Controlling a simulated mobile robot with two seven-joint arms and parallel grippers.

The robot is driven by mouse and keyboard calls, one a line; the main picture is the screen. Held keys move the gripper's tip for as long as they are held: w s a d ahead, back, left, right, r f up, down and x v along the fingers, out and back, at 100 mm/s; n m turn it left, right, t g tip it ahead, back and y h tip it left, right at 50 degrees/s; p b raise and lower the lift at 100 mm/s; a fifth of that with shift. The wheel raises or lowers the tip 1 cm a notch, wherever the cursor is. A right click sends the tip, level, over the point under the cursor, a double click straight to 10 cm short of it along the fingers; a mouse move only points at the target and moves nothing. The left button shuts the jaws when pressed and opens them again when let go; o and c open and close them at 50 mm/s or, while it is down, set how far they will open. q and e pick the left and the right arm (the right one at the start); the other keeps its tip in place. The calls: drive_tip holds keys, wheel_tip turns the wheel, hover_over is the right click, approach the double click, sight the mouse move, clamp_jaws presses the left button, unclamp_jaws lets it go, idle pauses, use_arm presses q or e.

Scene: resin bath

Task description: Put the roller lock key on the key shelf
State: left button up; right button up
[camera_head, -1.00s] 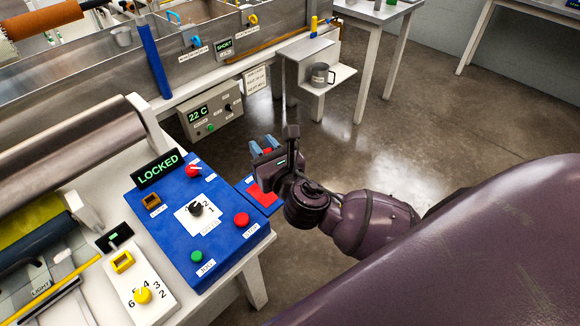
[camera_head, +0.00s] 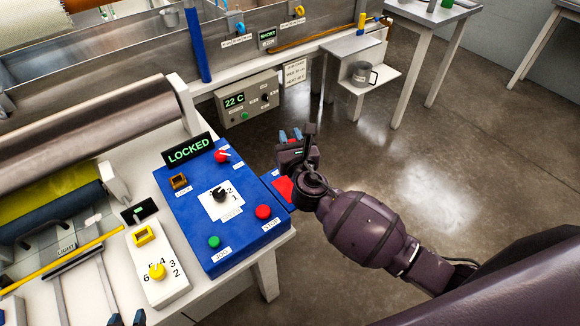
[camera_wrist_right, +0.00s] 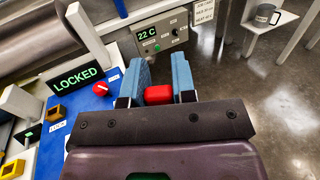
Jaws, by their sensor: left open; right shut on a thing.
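My right gripper (camera_head: 290,137) is above and just past the far end of the small blue shelf with a red patch (camera_head: 283,187), which juts from the right side of the blue panel. I take this as the key shelf. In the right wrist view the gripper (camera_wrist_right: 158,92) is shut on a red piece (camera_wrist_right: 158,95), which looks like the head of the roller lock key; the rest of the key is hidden. The lock socket (camera_head: 179,181) on the panel looks empty. My left gripper (camera_head: 128,320) is open, with only its fingertips showing at the bottom edge.
The blue panel (camera_head: 215,255) carries a lit LOCKED sign (camera_head: 189,150), a red switch (camera_head: 222,155), a black dial and red and green buttons. A grey control box (camera_head: 249,98) is beyond. A mug (camera_head: 361,72) stands on a white side shelf. Open floor lies right.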

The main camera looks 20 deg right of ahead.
use_arm(q)
wheel_tip(320, 180, down, 2)
drive_tip(key=shift+f+b, duration=0.1)
drive_tip(key=shift+b, duration=0.65)
use_arm(e)
wheel_tip(320, 180, down, 9)
drive_tip(key=shift+r+b, duration=0.1)
drive_tip(key=shift+b, duration=0.7)
drive_tip(key=shift+f, duration=0.3)
use_arm(q)
drive_tip(key=shift+s+f, duration=0.2)
drive_tip(key=shift+f, duration=0.4)
drive_tip(key=shift+s+f, duration=0.2)
drive_tip(key=shift+f, duration=0.4)
drive_tip(key=shift+s, duration=0.1)
use_arm(e)
drive_tip(key=shift+r, duration=0.1)
drive_tip(key=shift+f, duration=0.2)
drive_tip(key=o, duration=0.8)
use_arm(q)
drive_tip(key=shift+f, duration=0.1)
use_arm(e)
drive_tip(key=shift+o, duration=0.6)
